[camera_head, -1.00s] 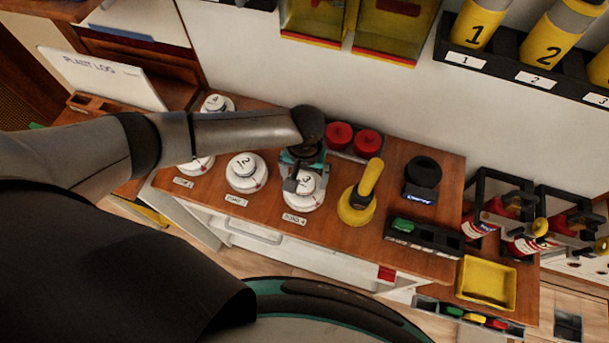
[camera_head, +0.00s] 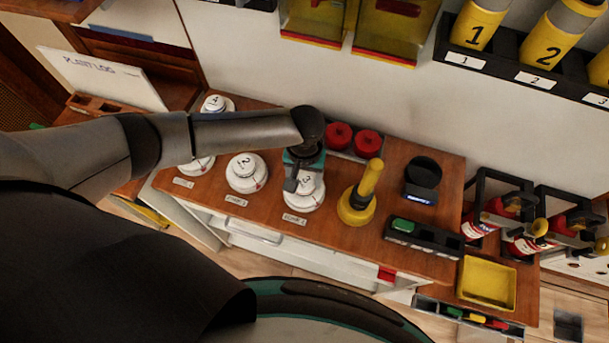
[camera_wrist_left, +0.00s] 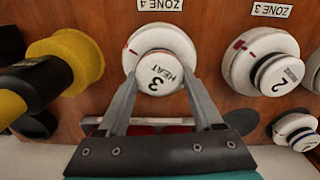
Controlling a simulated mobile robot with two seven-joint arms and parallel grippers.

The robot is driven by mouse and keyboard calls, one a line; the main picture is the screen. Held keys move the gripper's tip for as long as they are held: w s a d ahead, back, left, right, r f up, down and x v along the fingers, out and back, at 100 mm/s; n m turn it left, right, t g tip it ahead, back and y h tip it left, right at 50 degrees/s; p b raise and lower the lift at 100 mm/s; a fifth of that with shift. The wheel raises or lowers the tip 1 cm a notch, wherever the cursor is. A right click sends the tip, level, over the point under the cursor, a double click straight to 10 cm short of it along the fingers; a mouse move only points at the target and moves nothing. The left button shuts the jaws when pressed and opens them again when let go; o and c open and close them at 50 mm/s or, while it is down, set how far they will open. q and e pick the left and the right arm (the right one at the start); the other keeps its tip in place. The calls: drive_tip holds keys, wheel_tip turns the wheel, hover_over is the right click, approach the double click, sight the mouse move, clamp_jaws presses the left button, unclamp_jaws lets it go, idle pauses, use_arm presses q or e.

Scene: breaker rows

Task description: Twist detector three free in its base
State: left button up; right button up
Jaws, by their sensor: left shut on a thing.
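Detector three (camera_head: 310,186) is a white round head marked 3 on a white base, on the wooden top in the head view. In the left wrist view the detector (camera_wrist_left: 160,72) reads "3 HEAT" upside down, and its base (camera_wrist_left: 157,36) has a red mark at the left. My left gripper (camera_head: 302,182) is shut on the head, coming from above. In the wrist view the fingers of my left gripper (camera_wrist_left: 160,80) lie on both sides of it. The head still sits in its base; the fingers partly hide it. My right gripper is not in view.
Detector 2 (camera_head: 245,168) stands to the left, with more detectors behind. A yellow cone-shaped tool (camera_head: 358,203) stands close to the right. Two red round pieces (camera_head: 352,139) lie behind. A black tray with a green block (camera_head: 404,224) is further right.

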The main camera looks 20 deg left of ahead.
sight(303, 180)
use_arm(q)
drive_tip(key=shift+r+n+p, duration=0.1)
drive_tip(key=shift+n+p, duration=1.25)
drive_tip(key=shift+n, duration=0.25)
drive_tip(key=shift+a+n+p, duration=0.1)
drive_tip(key=shift+n+p, duration=1.05)
drive_tip(key=shift+n, duration=0.55)
drive_tip(key=o, duration=1.5)
wheel_tip(303, 180, up, 12)
drive_tip(key=shift+f, duration=0.1)
drive_tip(key=shift+s, duration=0.15)
